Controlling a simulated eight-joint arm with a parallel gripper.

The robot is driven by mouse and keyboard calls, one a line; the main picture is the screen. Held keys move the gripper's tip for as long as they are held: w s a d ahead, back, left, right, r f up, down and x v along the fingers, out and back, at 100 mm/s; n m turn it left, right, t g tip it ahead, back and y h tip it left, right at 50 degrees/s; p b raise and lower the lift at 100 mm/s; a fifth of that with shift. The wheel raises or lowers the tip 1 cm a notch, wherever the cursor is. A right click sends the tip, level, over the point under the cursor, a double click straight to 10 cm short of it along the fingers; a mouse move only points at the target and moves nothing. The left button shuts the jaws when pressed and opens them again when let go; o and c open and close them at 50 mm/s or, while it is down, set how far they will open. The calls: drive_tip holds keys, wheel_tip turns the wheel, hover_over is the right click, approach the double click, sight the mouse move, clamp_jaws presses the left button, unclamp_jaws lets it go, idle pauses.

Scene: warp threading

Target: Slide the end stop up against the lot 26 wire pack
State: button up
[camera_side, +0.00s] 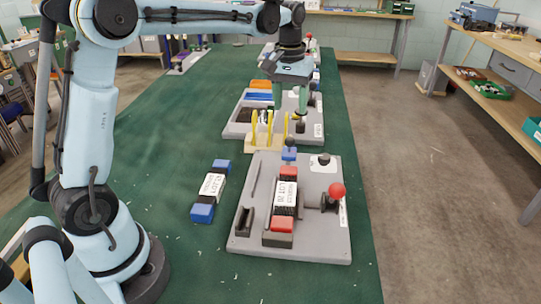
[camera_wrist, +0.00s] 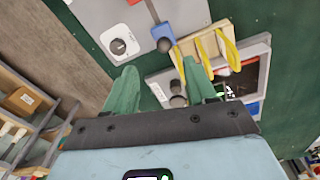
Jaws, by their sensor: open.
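A pack with red ends and a white label (camera_side: 286,197) lies in the near grey fixture (camera_side: 245,225); its lot number is too small to read surely. At its far end, a blue block with a dark knob (camera_side: 289,155), apparently the end stop, stands a little apart from the pack's red end. The blue block also shows in the wrist view (camera_wrist: 162,32), at the end of a rod. My gripper (camera_side: 290,108) is open and empty, above and beyond the blue block in the side view. Its green fingers (camera_wrist: 160,68) show apart in the wrist view, touching nothing visible.
A wooden rack with yellow prongs (camera_side: 265,137) stands just beyond the near fixture. A red-knobbed lever (camera_side: 336,190) rises at its right. A blue-ended pack (camera_side: 210,190) lies on the green mat (camera_side: 185,262) to the left. A second grey fixture (camera_side: 231,131) lies behind.

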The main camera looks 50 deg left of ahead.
sight(289, 143)
drive_tip(key=shift+n+g, duration=0.3)
drive_tip(key=shift+g, duration=0.1)
drive_tip(key=f, duration=0.4)
drive_tip(key=w+f, duration=0.1)
drive_tip(key=f, duration=0.4)
drive_tip(key=a+f, duration=0.1)
drive_tip(key=f, duration=0.3)
drive_tip(key=shift+w+f, duration=0.2)
drive_tip(key=shift+a, duration=0.1)
drive_tip(key=shift+c, duration=0.5)
